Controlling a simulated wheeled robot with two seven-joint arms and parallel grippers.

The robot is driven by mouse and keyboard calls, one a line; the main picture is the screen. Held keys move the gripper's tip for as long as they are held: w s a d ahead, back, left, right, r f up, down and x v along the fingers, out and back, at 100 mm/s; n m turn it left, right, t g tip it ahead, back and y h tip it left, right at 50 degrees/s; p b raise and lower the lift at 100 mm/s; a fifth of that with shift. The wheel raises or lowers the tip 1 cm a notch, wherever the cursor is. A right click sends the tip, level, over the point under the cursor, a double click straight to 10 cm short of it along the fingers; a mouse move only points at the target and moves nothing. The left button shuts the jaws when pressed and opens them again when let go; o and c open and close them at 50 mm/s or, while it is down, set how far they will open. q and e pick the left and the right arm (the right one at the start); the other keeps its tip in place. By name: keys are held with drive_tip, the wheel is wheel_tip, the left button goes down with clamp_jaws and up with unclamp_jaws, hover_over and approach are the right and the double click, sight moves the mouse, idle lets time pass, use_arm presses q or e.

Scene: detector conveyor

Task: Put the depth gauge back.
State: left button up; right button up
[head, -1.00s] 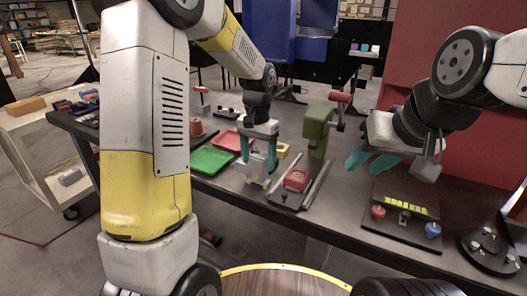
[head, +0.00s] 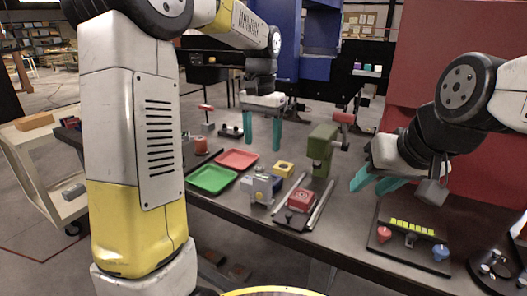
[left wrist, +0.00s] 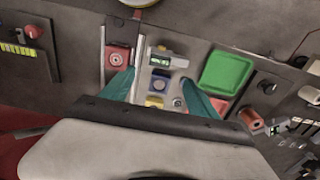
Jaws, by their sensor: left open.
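The depth gauge appears to be the small grey device with a lit green display (left wrist: 161,60); in the head view it is a grey body (head: 256,190) standing on the table, partly merging with a blue piece behind it. My left gripper (head: 262,146) is open and empty, fingers pointing down, raised clear above the gauge area. In the left wrist view its fingertips (left wrist: 158,84) straddle the blue block (left wrist: 160,83) from above, with the gauge just beyond. My right gripper (head: 374,183) hangs above the table to the right, its fingers apart with nothing between them.
A yellow block (head: 284,169) stands behind the gauge. Green (head: 212,180) and red (head: 237,159) trays lie left. A rail fixture with a red block (head: 301,200) and a green press (head: 320,148) are right. A button panel (head: 408,241) sits near the front right.

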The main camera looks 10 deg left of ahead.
use_arm(q)
drive_tip(key=s+a+r+n+t+h, duration=0.1)
drive_tip(key=s+a+n+t, duration=0.1)
drive_tip(key=s, duration=0.9)
drive_tip(key=s+a+r+n+t+h, duration=0.1)
drive_tip(key=s+a+t, duration=0.2)
drive_tip(key=s, duration=0.7)
drive_tip(key=shift+s+n+t, duration=0.35)
drive_tip(key=shift+n+t, duration=0.05)
drive_tip(key=shift+t, duration=0.2)
